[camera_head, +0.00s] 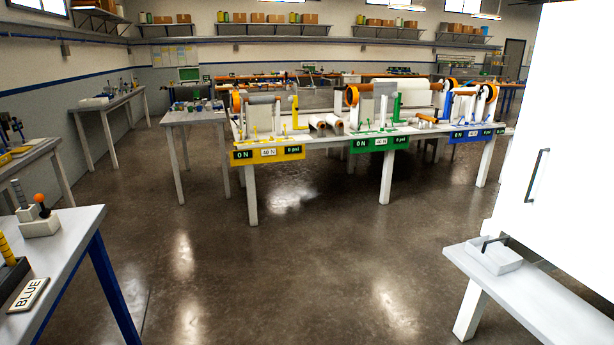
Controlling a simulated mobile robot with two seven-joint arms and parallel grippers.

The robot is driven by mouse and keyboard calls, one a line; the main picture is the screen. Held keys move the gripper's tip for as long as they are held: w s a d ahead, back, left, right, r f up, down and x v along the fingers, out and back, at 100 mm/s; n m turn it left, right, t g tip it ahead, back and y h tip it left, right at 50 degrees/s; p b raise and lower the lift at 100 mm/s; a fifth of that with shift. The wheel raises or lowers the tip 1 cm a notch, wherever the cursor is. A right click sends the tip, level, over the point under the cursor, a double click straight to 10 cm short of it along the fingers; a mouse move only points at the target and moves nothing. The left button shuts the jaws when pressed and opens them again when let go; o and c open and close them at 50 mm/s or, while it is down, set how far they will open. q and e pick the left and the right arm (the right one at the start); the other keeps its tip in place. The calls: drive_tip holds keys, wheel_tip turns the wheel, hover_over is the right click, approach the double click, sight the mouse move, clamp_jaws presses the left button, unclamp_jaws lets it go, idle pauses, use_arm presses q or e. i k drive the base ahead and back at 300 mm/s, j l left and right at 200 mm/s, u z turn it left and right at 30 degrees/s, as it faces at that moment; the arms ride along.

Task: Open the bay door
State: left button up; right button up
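A large bright white cabinet-like body (578,110) fills the right side of the view. A dark vertical bar handle (537,175) is fixed on its front face. This face looks like a door and seems shut, but its edges are washed out and its right part is cut off by the frame. I cannot tell for sure that it is the bay door. Neither of my grippers is in view.
A table (70,250) with a BLUE sign (28,295) is at left. A long bench with yellow, green and blue labelled stations (380,144) stands ahead. The middle floor (270,260) is clear.

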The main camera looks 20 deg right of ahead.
sight(567, 198)
drive_tip(key=i+l+z, duration=0.1)
drive_tip(key=i+z, duration=0.9)
drive_tip(key=k, duration=0.05)
